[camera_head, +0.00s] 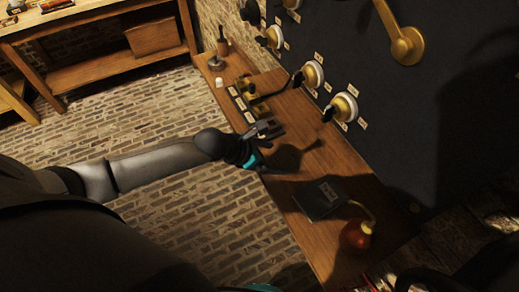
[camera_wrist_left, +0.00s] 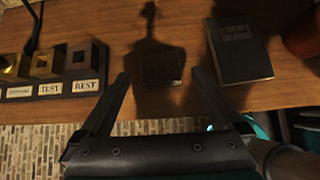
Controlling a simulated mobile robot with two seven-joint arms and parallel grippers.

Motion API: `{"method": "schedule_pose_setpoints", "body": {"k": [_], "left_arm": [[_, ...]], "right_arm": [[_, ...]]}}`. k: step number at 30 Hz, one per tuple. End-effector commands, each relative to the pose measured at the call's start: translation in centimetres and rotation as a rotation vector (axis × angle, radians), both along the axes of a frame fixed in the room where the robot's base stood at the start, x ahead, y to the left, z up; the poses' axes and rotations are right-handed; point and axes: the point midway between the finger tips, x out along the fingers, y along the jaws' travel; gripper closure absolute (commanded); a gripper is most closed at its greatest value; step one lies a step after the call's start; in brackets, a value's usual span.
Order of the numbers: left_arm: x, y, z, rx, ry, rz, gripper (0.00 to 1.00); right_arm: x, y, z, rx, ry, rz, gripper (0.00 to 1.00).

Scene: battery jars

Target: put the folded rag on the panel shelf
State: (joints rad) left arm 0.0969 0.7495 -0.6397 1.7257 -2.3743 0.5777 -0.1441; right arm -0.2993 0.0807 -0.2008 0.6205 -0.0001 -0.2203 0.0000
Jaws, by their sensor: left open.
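The panel shelf (camera_head: 300,195) is a long wooden ledge along the foot of the dark panel; its wood also fills the left wrist view (camera_wrist_left: 110,30). A dark, flat, square thing (camera_wrist_left: 162,68), which looks like the folded rag, lies on the shelf near its front edge, partly lost in shadow. My left gripper (camera_head: 259,144) is over the shelf's front edge. In the left wrist view its open fingers (camera_wrist_left: 163,76) stand on either side of the dark square, with nothing held between them. Whether they touch it I cannot tell.
A labelled block with REST and TEST slots (camera_wrist_left: 50,68) is to the left. Switch knobs (camera_head: 343,107) jut from the panel (camera_head: 440,120). A wooden workbench (camera_head: 90,20) stands behind.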

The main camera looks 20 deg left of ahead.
Motion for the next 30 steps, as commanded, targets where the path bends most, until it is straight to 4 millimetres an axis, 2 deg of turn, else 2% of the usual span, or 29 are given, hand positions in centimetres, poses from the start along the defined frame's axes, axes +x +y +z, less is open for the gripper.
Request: {"method": "schedule_pose_setpoints", "body": {"k": [6,12,26,30], "left_arm": [[-2.3,1.7,3.0,0.002,0.0,-0.003,0.0],[-3.5,2.7,4.5,0.001,0.0,-0.001,0.0],[-3.8,2.9,4.9,-0.006,-0.001,0.0,0.0],[-3.8,1.2,5.2,-0.116,0.008,0.035,0.0]], "right_arm": [[0.0,0.0,0.9,0.0,0.0,0.0,0.5],[0.0,0.0,1.1,0.0,0.0,0.0,0.5],[0.0,0.0,1.1,0.0,0.0,-0.001,0.5],[0.0,0.0,1.0,0.0,0.0,-0.001,0.5]]}}
